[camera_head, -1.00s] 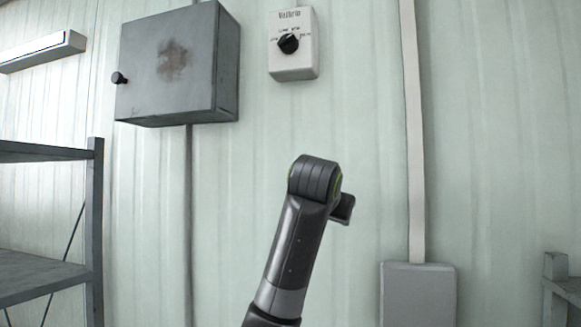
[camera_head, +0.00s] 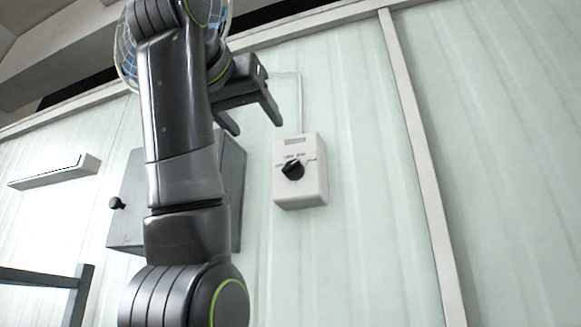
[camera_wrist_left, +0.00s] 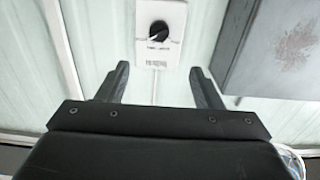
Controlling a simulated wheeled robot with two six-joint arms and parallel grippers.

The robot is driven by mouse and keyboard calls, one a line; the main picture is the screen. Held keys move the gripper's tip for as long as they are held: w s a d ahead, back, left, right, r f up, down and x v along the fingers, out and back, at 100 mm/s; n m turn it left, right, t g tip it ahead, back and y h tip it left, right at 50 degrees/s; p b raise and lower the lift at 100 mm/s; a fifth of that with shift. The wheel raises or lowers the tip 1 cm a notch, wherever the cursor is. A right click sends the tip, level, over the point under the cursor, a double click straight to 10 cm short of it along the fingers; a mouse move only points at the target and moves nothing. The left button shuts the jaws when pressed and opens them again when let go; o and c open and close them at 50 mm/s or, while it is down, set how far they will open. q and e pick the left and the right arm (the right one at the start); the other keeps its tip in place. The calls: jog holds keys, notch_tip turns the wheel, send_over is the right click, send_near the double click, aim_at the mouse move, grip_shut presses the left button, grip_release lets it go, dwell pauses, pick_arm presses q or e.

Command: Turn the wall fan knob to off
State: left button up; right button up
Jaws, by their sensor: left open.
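The black fan knob (camera_head: 292,169) sits on a white control box (camera_head: 313,187) fixed to the wall, right of my arm in the head view. Small dial marks show above the knob. My left gripper (camera_head: 254,123) is open and empty, up and left of the box, apart from it. In the left wrist view the knob (camera_wrist_left: 158,31) and box (camera_wrist_left: 147,48) appear upside down, beyond and between the two open fingers (camera_wrist_left: 158,78). My right gripper is not in view.
A grey metal cabinet (camera_head: 236,190) with a black handle stands left of the box, partly behind my arm. A wall fan (camera_head: 127,52) is at the top left, partly hidden.

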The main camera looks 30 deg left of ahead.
aim_at(290, 167)
pick_arm(q)
jog(key=p+x, duration=0.7)
jog(key=x, duration=0.9)
jog(key=shift+d+r+p, duration=0.15)
jog(key=shift+r+p, duration=0.05)
jog(key=shift+p, duration=0.15)
jog(key=shift+w+f, duration=0.15)
jog(key=shift+w, duration=0.5)
jog(key=shift+s, duration=0.1)
jog(key=shift+c, duration=0.3)
jog(key=c, duration=0.9)
